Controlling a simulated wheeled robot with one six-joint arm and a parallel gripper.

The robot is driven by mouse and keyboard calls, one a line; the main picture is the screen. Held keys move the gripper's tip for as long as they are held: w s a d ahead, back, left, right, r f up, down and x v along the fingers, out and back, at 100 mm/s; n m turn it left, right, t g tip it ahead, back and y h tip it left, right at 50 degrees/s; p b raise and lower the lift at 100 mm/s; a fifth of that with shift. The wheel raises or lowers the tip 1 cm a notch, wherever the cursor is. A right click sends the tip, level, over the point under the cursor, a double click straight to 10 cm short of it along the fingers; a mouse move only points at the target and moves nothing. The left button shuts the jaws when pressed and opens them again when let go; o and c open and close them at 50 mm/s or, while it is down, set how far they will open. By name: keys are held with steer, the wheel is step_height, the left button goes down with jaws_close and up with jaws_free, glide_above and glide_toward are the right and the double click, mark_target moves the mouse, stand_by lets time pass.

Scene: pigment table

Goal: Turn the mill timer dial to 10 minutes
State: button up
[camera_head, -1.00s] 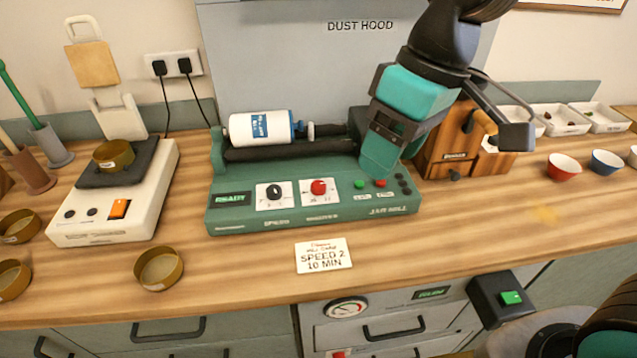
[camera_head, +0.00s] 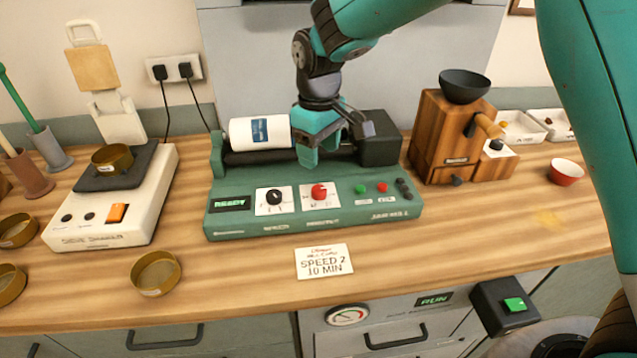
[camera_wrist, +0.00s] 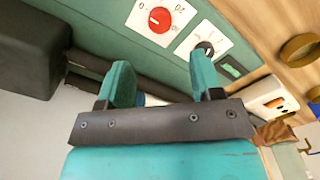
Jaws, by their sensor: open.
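The green jar mill (camera_head: 300,232) stands on the bench with a white jar (camera_head: 260,133) lying on its rollers. Its red timer dial (camera_head: 319,191) sits on a white scale plate at the front; the dial also shows in the wrist view (camera_wrist: 160,20), with "0" and "20" legible beside it. A black speed dial (camera_head: 274,196) is to its left. My gripper (camera_head: 322,155) is above and behind the red dial, over the rollers, apart from the dial. In the wrist view my gripper (camera_wrist: 160,85) has its two teal fingers spread with nothing held between them.
A card (camera_head: 324,262) reading "SPEED 2 10 MIN" lies in front of the mill. Green (camera_head: 361,188) and red (camera_head: 381,187) buttons are right of the dial. A wooden grinder (camera_head: 450,140) stands at right, a scale-like shaker (camera_head: 110,205) at left. The bench front is mostly clear.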

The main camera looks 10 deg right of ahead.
mark_target(319, 189)
step_height(319, 189, down, 10)
steer(key=shift+r+p, duration=0.25)
steer(key=shift+p, duration=0.4)
steer(key=c, duration=0.9)
